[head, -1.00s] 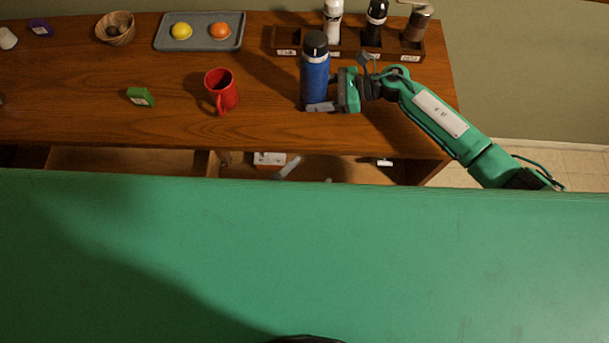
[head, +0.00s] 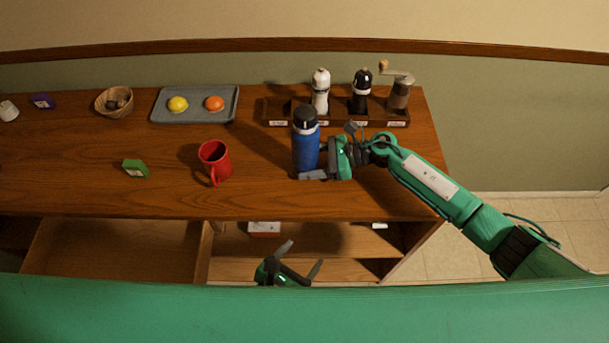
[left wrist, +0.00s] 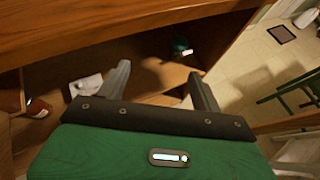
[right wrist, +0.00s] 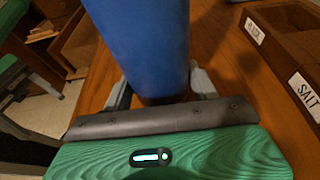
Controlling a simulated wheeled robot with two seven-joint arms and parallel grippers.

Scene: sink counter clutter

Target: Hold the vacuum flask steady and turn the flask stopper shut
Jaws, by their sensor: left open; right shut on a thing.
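The blue vacuum flask (head: 306,152) stands upright on the wooden counter, with its dark flask stopper (head: 305,116) on top. My right gripper (head: 312,174) is shut on the flask low on its body. In the right wrist view the blue body (right wrist: 140,45) sits between the fingers (right wrist: 160,95); the stopper is out of that picture. My left gripper (head: 301,258) is open and empty, in front of the counter and below its top. In the left wrist view its fingers (left wrist: 160,85) are spread apart, with nothing between them.
A red mug (head: 214,162) stands left of the flask. A rack (head: 278,112) with shakers and a grinder (head: 399,92) is behind. A tray (head: 160,110) holds two fruits. The counter front edge (head: 120,212) lies between my left gripper and the flask; an open drawer (head: 110,250) is below.

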